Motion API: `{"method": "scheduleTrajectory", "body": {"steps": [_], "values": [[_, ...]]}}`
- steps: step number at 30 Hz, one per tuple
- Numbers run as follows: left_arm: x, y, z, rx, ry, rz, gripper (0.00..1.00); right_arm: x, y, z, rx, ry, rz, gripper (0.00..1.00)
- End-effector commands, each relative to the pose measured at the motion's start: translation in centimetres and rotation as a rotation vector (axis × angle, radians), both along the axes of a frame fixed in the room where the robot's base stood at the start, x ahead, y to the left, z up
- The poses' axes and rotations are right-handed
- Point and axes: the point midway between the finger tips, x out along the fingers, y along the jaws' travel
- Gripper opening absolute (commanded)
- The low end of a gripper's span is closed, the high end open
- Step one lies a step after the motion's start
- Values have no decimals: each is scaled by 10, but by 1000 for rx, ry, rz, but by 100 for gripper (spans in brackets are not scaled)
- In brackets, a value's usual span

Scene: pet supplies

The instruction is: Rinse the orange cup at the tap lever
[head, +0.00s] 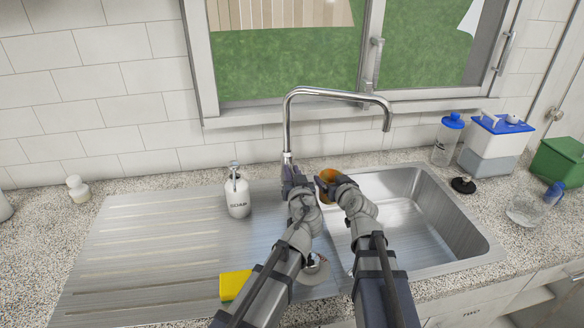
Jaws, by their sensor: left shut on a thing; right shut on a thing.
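The orange cup (328,174) is at the back left of the sink, mostly hidden behind my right gripper (328,184), which is shut on it. The cup is left of the point below the spout's end. The chrome tap (286,125) stands behind the sink, and its spout arches to the right. My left gripper (290,172) is at the tap's base, shut on the tap lever; the lever itself is mostly hidden by the gripper. I see no clear water stream under the spout (387,122).
A soap bottle (237,196) and a yellow sponge (234,284) are on the ribbed drainboard (150,240). The sink basin (420,220) is open to the right. A blue-lidded bottle (447,142), a white-and-grey container (490,150) and a green box (558,160) stand on the right counter.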

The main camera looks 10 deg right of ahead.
Motion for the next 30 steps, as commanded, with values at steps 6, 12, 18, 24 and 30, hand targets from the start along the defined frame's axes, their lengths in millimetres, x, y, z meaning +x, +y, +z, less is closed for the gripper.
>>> {"method": "scheduleTrajectory", "body": {"steps": [6, 12, 18, 24, 30], "values": [[1, 0, 3, 3, 36, -1, 0, 0, 0, 11, 0, 0, 0, 29], [1, 0, 2, 4, 36, -3, 0, 0, 0, 10, 0, 0, 0, 29], [1, 0, 2, 3, 35, -2, 40, 0, 0, 10, 0, 0, 0, 29], [1, 0, 2, 3, 36, -1, 52, 0, 0, 10, 0, 0, 0, 29], [-3, 0, 3, 3, 36, -2, 52, 0, 0, 10, 0, 0, 0, 29]]}}
